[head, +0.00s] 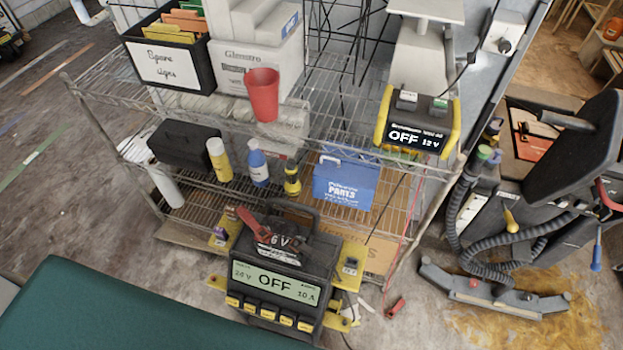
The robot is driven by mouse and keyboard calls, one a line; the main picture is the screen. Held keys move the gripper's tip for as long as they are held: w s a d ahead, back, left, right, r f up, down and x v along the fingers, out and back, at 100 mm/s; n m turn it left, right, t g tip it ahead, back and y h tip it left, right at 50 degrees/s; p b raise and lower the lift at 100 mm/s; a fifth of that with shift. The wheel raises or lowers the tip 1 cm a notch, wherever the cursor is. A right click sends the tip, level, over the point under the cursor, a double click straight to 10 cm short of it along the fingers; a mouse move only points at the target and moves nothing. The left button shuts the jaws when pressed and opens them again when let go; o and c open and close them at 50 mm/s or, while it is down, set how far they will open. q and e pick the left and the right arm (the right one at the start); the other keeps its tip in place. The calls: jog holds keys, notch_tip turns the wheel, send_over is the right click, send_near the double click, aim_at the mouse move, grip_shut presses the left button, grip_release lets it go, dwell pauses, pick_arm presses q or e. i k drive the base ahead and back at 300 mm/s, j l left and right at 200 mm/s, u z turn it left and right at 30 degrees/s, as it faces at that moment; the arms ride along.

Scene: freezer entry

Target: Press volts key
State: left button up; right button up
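A dark charger (270,270) with yellow feet stands low in front of the wire shelving. Its lit display (275,283) reads OFF in the middle, 24 V at the left and 10 A at the right. A row of yellow keys (268,312) runs along its front below the display. The key labels are too small to read, so I cannot tell which is the volts key. A second, smaller yellow and black unit (416,123) on the shelf at right reads OFF and 12 V. Neither gripper is in view.
The wire shelf (330,115) holds a red cup (263,95), a black bin (165,62) and white boxes. A blue parts box (345,182) and bottles sit lower. A floor-cleaning machine (570,150) stands at right. A red clamp (396,307) lies on the floor.

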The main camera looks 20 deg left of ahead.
aim_at(230, 301)
jog(key=u, duration=0.8)
jog(key=k+u, duration=0.5)
jog(key=u, duration=0.15)
